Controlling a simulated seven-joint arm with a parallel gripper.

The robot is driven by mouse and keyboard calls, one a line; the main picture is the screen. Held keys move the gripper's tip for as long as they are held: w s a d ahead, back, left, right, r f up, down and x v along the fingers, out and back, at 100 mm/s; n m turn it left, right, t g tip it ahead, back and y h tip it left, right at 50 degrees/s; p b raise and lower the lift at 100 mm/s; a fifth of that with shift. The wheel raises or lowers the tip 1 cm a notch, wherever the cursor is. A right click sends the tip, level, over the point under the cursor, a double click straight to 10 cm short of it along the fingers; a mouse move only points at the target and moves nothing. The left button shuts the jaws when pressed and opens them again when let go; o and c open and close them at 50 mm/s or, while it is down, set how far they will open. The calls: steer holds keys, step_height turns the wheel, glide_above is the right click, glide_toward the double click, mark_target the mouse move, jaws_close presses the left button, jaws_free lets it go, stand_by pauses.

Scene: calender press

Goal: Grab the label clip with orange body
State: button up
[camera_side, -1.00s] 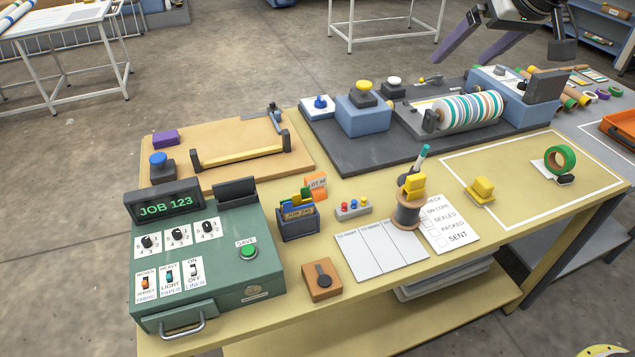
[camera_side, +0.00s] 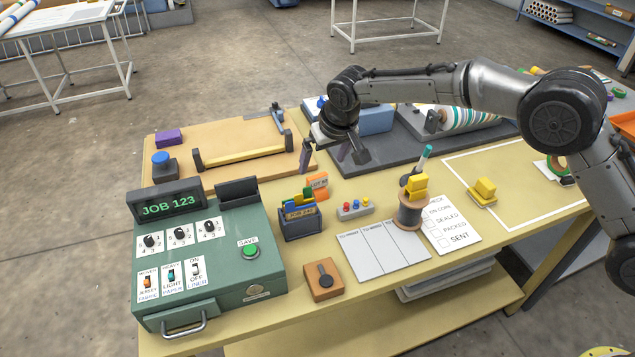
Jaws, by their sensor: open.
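The label clip with an orange body (camera_side: 318,187) stands on the yellow table just behind and to the right of a dark card box. Its face carries lettering that seems to start with "LOT", and its lower part is partly hidden by the box. My gripper (camera_side: 333,157) is open and empty, pointing down, with its fingers spread to left and right. It hangs in the picture just above the clip and apart from it. How far it is from the clip in depth I cannot tell.
The card box (camera_side: 300,224) with coloured cards stands close in front of the clip. A small block with coloured buttons (camera_side: 354,210) lies to its right. The green control box (camera_side: 210,265) is at left, a wooden board with a yellow bar (camera_side: 240,153) behind.

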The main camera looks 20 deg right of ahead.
mark_target(318, 176)
steer(key=x, duration=0.4)
steer(key=shift+w+f, duration=0.15)
steer(key=shift+f, duration=0.05)
steer(key=shift+w+d+x, duration=0.15)
steer(key=shift+x, duration=1.2)
steer(key=shift+w+d+x, duration=0.1)
steer(key=shift+w+x, duration=0.05)
steer(key=shift+x, duration=1.2)
steer(key=shift+r, duration=0.15)
steer(key=c, duration=1.4)
